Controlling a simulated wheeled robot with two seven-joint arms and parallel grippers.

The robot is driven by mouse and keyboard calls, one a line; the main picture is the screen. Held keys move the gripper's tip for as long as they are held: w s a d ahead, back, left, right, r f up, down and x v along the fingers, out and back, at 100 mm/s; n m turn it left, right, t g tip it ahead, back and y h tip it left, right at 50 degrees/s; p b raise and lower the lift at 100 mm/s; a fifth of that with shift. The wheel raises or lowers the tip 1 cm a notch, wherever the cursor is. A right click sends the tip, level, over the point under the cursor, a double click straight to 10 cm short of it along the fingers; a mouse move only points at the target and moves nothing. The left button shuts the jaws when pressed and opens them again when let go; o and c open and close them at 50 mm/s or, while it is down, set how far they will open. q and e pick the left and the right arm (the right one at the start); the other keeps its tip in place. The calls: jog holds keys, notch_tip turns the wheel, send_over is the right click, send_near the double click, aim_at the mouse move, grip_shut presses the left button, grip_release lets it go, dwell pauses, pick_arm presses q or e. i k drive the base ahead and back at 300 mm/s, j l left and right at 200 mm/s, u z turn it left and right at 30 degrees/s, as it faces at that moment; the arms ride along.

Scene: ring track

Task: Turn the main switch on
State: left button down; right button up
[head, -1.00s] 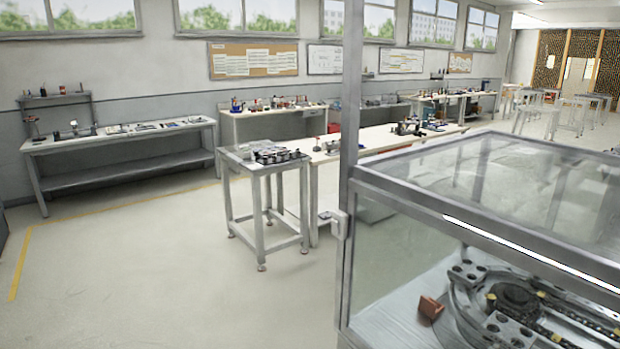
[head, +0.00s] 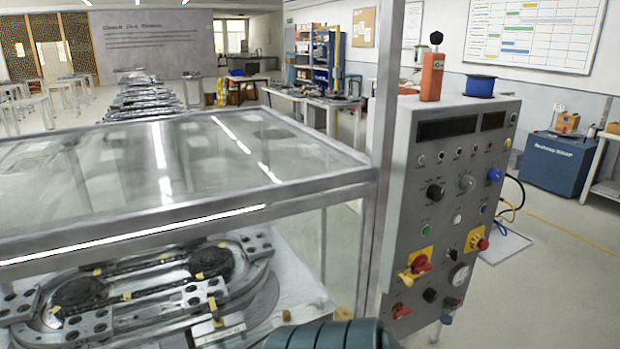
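A grey control panel (head: 450,200) stands at the right, beside the glass-covered ring track (head: 150,270). On its face are a red handle on a yellow plate (head: 418,264) at lower left and another red knob on a yellow plate (head: 477,241) at lower right. Several black, green, blue and white knobs and buttons surround them. The labels are too small to read, so I cannot tell which one is the main switch or its setting. Neither of my grippers is in view.
The cover's metal post (head: 381,150) rises just left of the panel. An orange device (head: 432,75) and a blue spool (head: 479,86) sit on the panel's top. The floor (head: 545,270) to its right is mostly open, up to a blue cabinet (head: 557,172).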

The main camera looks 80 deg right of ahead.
aim_at(420, 265)
jog(key=z, duration=3.3)
jog(key=k+l, duration=0.05)
